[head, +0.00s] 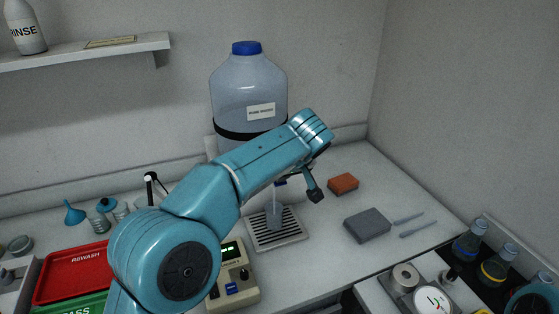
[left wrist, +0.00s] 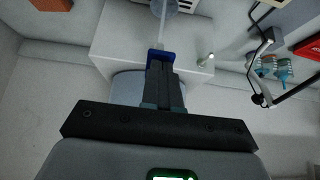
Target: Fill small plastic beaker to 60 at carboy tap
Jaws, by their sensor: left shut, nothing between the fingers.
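The clear carboy (head: 248,95) with a blue cap stands at the back, its lower part hidden by my left arm. Its blue tap (head: 281,182) shows just below the arm, and also in the left wrist view (left wrist: 160,56). The small plastic beaker (head: 275,214) stands upright on the drip tray (head: 290,238) under the tap. A thin pale stream (left wrist: 162,28) runs from the tap toward the beaker in the left wrist view. My left gripper (left wrist: 160,76) is shut and empty, its fingertips at the tap. The beaker's level and marks are too small to read. My right gripper is not in view.
An orange sponge (head: 343,184) and a grey block (head: 367,225) lie right of the drip tray. A beige device with a green display (head: 235,280) stands left of it. A red REWASH tray (head: 75,273) and small funnels (head: 75,213) are at left. Bottles (head: 470,243) stand at right.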

